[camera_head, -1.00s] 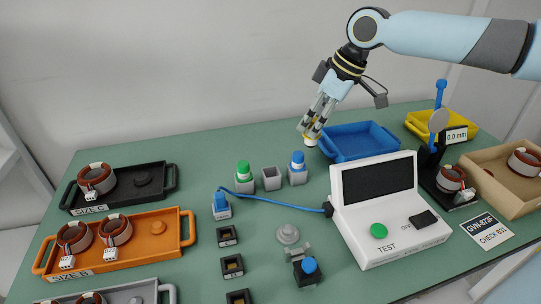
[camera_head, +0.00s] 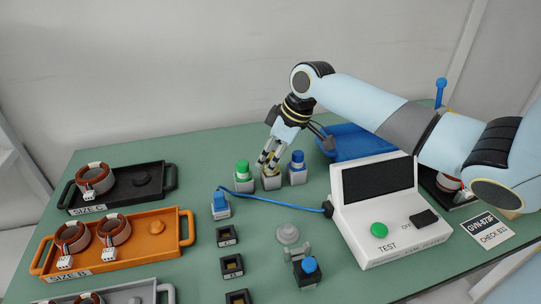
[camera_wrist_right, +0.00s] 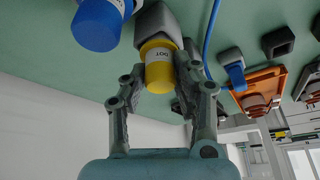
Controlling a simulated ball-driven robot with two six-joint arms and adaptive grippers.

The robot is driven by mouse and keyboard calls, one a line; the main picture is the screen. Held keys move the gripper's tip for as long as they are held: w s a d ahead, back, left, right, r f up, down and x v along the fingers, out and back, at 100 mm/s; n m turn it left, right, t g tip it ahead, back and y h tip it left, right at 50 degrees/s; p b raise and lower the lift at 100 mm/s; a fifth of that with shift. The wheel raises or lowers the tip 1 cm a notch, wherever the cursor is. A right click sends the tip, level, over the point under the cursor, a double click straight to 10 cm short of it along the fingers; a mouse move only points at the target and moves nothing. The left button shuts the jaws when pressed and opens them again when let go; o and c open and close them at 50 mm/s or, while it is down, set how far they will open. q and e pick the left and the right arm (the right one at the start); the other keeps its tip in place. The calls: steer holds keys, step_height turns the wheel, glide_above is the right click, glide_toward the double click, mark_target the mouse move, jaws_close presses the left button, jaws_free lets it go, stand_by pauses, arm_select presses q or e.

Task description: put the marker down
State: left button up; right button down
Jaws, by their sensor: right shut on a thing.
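The yellow marker (camera_wrist_right: 158,65), labelled DOT, is between the fingers of my right gripper (camera_head: 267,165). In the wrist view the gripper (camera_wrist_right: 153,85) is shut on it. The marker's end meets the mouth of the grey square holder (camera_wrist_right: 155,20), and it looks lined up with it. How deep it sits inside is hidden. In the head view this holder (camera_head: 271,183) is the middle one of a row, directly under my fingertips. My left gripper is not in view.
A green-capped marker (camera_head: 243,169) and a blue-capped marker (camera_head: 297,160) stand in holders close on either side. The blue cap (camera_wrist_right: 97,25) is near my fingers in the wrist view. A blue cable (camera_head: 270,205) and the tester (camera_head: 385,220) are in front. The blue tray (camera_head: 362,141) is partly hidden behind my arm.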

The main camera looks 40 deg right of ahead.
steer(key=shift+f, duration=0.4)
steer(key=c, duration=1)
jaws_free()
steer(key=shift+r, duration=0.15)
steer(key=v, duration=1.2)
steer(key=shift+s+r+p, duration=0.1)
steer(key=shift+r+p, duration=0.2)
steer(key=shift+f, duration=0.1)
